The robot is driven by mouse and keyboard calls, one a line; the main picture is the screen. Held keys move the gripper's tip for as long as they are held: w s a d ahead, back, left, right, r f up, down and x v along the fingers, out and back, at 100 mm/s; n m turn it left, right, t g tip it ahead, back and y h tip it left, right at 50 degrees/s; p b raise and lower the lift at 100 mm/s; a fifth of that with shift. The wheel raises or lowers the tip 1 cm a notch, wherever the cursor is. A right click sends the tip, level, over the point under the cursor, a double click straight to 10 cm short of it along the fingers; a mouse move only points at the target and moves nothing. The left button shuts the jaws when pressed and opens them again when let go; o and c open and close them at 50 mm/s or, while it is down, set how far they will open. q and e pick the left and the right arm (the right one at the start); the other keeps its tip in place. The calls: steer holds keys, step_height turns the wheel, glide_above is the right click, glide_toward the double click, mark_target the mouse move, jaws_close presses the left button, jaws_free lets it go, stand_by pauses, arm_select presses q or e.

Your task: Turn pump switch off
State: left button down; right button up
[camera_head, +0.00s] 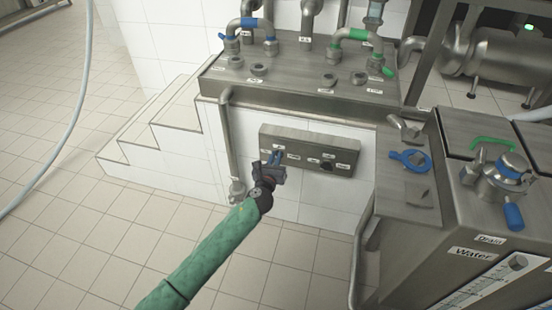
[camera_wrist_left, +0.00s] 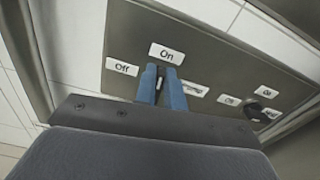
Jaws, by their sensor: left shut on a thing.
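The grey metal switch panel (camera_head: 312,143) is mounted on the white tiled wall in the head view. In the left wrist view the panel (camera_wrist_left: 215,62) carries labels reading Off and On at its left end, with a partly covered label beside them that seems to read Pump. My left gripper (camera_head: 275,158) is at this left end. Its two blue fingers (camera_wrist_left: 161,84) are closed on the pump switch (camera_wrist_left: 160,73) just under the On label. The fingers hide most of the switch, so its exact setting is hard to tell. My right gripper is not in view.
A second black knob (camera_head: 327,166) sits to the right on the same panel. A vertical pipe (camera_head: 232,140) runs just left of the panel. The tiled floor in front is clear.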

arm_select(q)
steer(key=shift+w+a+f+n+b, duration=0.15)
steer(key=shift+a+f+n, duration=0.15)
steer(key=shift+n, duration=2.45)
steer(key=shift+a+f+n+b, duration=0.25)
steer(key=shift+f+n, duration=0.1)
steer(key=shift+n, duration=2.35)
steer(key=shift+w+a+f+n+b, duration=0.1)
steer(key=shift+a+f+n, duration=0.2)
steer(key=shift+n, duration=2.45)
steer(key=shift+s, duration=0.1)
steer(key=c, duration=1.5)
jaws_free()
steer(key=shift+v, duration=3.9)
